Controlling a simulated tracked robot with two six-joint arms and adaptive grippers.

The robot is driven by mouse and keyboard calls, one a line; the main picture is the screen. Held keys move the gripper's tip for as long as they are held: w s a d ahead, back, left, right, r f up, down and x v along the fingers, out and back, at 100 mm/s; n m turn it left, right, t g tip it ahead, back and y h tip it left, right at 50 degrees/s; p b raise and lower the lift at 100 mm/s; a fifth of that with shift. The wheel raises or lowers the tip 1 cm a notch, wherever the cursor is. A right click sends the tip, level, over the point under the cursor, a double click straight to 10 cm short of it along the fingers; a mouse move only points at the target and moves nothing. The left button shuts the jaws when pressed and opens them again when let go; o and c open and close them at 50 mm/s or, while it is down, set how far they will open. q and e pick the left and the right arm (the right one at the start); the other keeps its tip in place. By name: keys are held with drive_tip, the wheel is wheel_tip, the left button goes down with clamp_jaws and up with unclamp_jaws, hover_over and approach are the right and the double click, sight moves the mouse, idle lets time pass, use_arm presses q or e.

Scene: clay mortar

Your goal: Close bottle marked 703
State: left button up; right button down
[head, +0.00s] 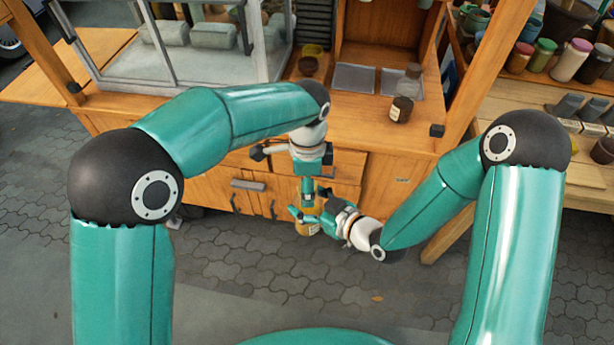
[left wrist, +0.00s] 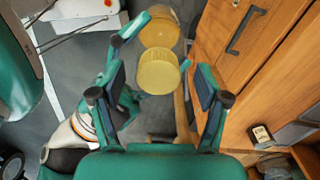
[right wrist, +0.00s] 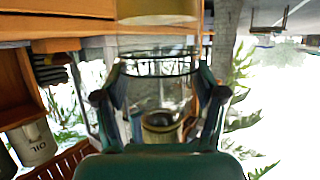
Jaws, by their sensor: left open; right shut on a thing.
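My right gripper (head: 318,218) is shut on a jar with a yellowish body (head: 307,229), held in front of the cabinet. A yellow round cap (left wrist: 158,75) shows in the left wrist view, with another yellow round part (left wrist: 165,27) just beyond it. In the right wrist view, clear glass (right wrist: 155,92) lies between the right fingers (right wrist: 160,105), below a tan part cut off by the top edge. My left gripper (head: 308,188) points down above the jar, open. In the left wrist view its fingers (left wrist: 160,85) stand either side of the cap, apparently not touching. No number 703 is legible.
A dark labelled bottle (head: 401,109) and a clear glass bottle (head: 409,82) stand on the wooden counter (head: 350,120). Grey trays (head: 354,78) lie behind. Cabinet drawers with handles (head: 248,185) are close behind my grippers. Open paving (head: 230,260) lies in front.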

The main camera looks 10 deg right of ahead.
use_arm(q)
wheel_tip(320, 180, up, 12)
idle(0.5)
drive_tip(key=shift+w+f, duration=0.1)
drive_tip(key=shift+f, duration=0.05)
drive_tip(key=s+a+f+n+h, duration=0.1)
drive_tip(key=s+a+f+n, duration=0.2)
drive_tip(key=f, duration=0.6)
drive_tip(key=s+a+f+n+g+h, duration=0.1)
drive_tip(key=a+f+n, duration=0.3)
drive_tip(key=f, duration=0.5)
drive_tip(key=s+a+f+n+h, duration=0.2)
drive_tip(key=a+f+n, duration=0.15)
drive_tip(key=f, duration=0.55)
drive_tip(key=s+a+f+n+t, duration=0.1)
drive_tip(key=s+a+f+n, duration=0.5)
drive_tip(key=s+f+n, duration=0.3)
drive_tip(key=s+n, duration=0.1)
drive_tip(key=s, duration=0.2)
drive_tip(key=shift+s+f+t, duration=0.15)
drive_tip(key=shift+f+t, duration=0.05)
drive_tip(key=shift+t, duration=0.1)
